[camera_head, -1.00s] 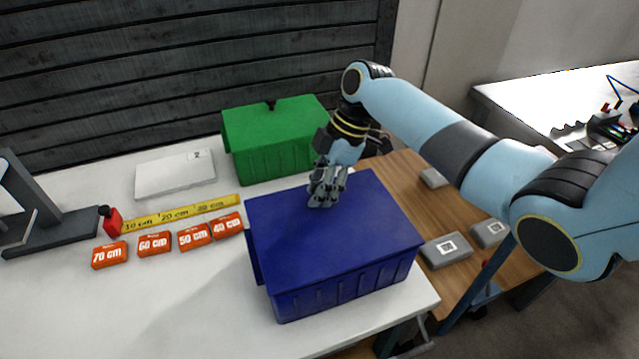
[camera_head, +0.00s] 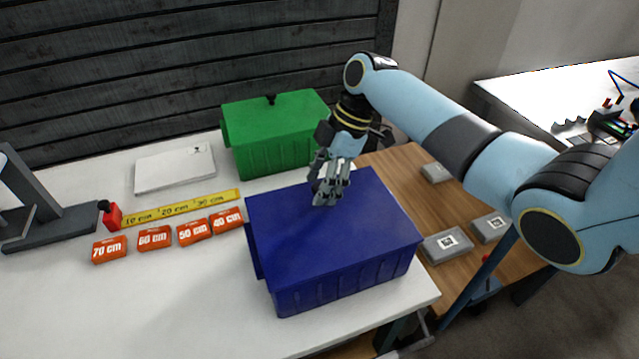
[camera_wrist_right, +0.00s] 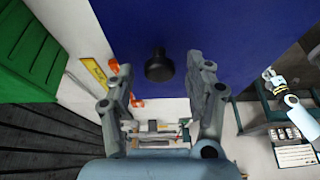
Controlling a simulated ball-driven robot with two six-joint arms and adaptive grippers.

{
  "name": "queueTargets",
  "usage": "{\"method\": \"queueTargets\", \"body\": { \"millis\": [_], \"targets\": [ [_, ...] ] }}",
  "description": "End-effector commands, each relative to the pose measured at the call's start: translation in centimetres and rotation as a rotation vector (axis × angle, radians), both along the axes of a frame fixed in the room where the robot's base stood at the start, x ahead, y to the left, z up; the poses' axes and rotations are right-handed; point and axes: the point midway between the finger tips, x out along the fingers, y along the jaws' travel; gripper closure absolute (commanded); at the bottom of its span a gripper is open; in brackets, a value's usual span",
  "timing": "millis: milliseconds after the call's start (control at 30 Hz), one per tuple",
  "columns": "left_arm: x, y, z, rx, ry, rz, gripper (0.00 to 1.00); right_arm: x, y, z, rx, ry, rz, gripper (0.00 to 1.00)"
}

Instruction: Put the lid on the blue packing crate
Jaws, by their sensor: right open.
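The blue packing crate (camera_head: 345,287) stands on the white table near its front right edge. Its blue lid (camera_head: 345,240) lies flat over the crate's top. My right gripper (camera_head: 326,200) is over the lid's far part. In the right wrist view the blue lid (camera_wrist_right: 215,35) fills the upper middle, with a black knob (camera_wrist_right: 159,66) on it. My right gripper (camera_wrist_right: 162,85) is open there, its fingers on either side of the knob and apart from it. In the head view the gripper hides the knob. My left gripper is not in view.
A green crate (camera_head: 275,150) with a lid stands behind the blue one. A white slab (camera_head: 175,169), a yellow ruler (camera_head: 180,208) and several orange length tags (camera_head: 155,238) lie to the left. Grey marked blocks (camera_head: 447,244) lie on the wooden surface at right.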

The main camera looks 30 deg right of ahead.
Motion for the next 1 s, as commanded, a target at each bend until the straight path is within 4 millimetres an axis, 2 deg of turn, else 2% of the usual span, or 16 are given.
{"method": "queueTargets", "body": {
  "millis": [300, 500, 700, 1000],
  "targets": [
    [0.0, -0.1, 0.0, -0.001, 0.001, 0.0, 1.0, -0.5, -2.6, 6.2, -0.004, -0.005, 0.0, 0.46],
    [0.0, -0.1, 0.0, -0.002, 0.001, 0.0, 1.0, -0.7, -3.8, 9.3, -0.002, -0.004, -0.001, 0.46],
    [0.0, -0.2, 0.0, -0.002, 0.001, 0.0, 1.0, -0.9, -4.2, 10.3, -0.001, -0.001, 0.001, 0.46],
    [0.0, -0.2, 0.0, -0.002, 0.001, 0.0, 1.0, -0.9, -4.1, 10.3, 0.0, -0.001, 0.001, 0.46]
  ]
}}
